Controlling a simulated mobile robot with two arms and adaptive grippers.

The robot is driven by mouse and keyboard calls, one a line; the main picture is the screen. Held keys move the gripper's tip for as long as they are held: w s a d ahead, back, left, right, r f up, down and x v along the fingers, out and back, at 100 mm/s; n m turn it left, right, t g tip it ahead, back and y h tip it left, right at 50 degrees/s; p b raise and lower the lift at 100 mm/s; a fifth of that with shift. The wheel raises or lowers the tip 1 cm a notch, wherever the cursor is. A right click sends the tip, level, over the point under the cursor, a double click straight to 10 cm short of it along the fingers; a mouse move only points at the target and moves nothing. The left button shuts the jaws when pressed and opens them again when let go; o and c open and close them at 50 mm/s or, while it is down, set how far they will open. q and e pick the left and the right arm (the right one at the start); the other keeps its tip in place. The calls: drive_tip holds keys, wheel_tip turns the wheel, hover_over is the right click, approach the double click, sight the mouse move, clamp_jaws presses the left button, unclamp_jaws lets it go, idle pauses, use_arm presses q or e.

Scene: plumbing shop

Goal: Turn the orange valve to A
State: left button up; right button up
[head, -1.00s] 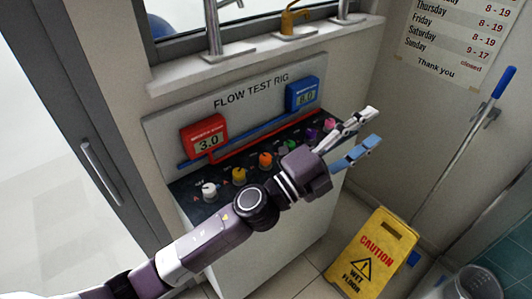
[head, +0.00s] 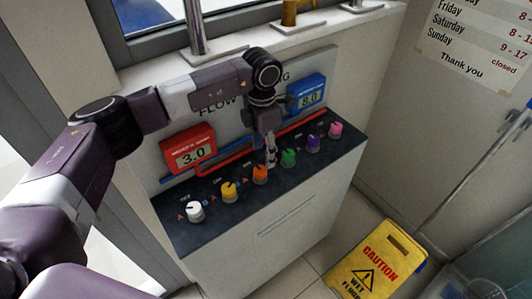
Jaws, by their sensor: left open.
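The orange valve (head: 260,174) is a small round knob on the dark sloping top of the flow test rig (head: 330,157). It sits in a row of knobs, between the yellow and green ones. My left gripper (head: 271,159) points down at the knob row from behind. Its fingertips are close beside the orange valve, on its right side; I cannot tell whether they touch it. The jaws are open. The knob's pointer and the letters beside it are too small to read surely. My right gripper is out of view.
White (head: 195,211), yellow (head: 229,191), green (head: 289,157), purple (head: 313,144) and pink (head: 335,130) knobs share the panel. A red gauge reading 3.0 (head: 188,149) and a blue gauge reading 8.0 (head: 306,93) stand behind. A yellow caution sign (head: 375,262) is on the floor at right.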

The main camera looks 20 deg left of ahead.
sight(260, 170)
use_arm(q)
drive_tip(key=shift+w+a, duration=0.15)
drive_tip(key=shift+a, duration=0.35)
drive_tip(key=shift+s+f+y+p, duration=0.2)
drive_tip(key=shift+s+y+p, duration=0.05)
drive_tip(key=shift+y+p, duration=0.1)
drive_tip(key=shift+s+f+p, duration=0.3)
drive_tip(key=shift+f+p, duration=0.05)
drive_tip(key=shift+f, duration=0.2)
drive_tip(key=shift+s+f+p, duration=0.25)
drive_tip(key=shift+f+p, duration=0.05)
drive_tip(key=shift+f, duration=0.2)
drive_tip(key=f, duration=0.2)
drive_tip(key=shift+w+f+p, duration=0.2)
drive_tip(key=shift+f+p, duration=0.15)
drive_tip(key=shift+p, duration=0.05)
drive_tip(key=shift+w+f, duration=0.1)
drive_tip(key=shift+f, duration=0.75)
drive_tip(key=c, duration=0.9)
drive_tip(key=shift+c, duration=1.3)
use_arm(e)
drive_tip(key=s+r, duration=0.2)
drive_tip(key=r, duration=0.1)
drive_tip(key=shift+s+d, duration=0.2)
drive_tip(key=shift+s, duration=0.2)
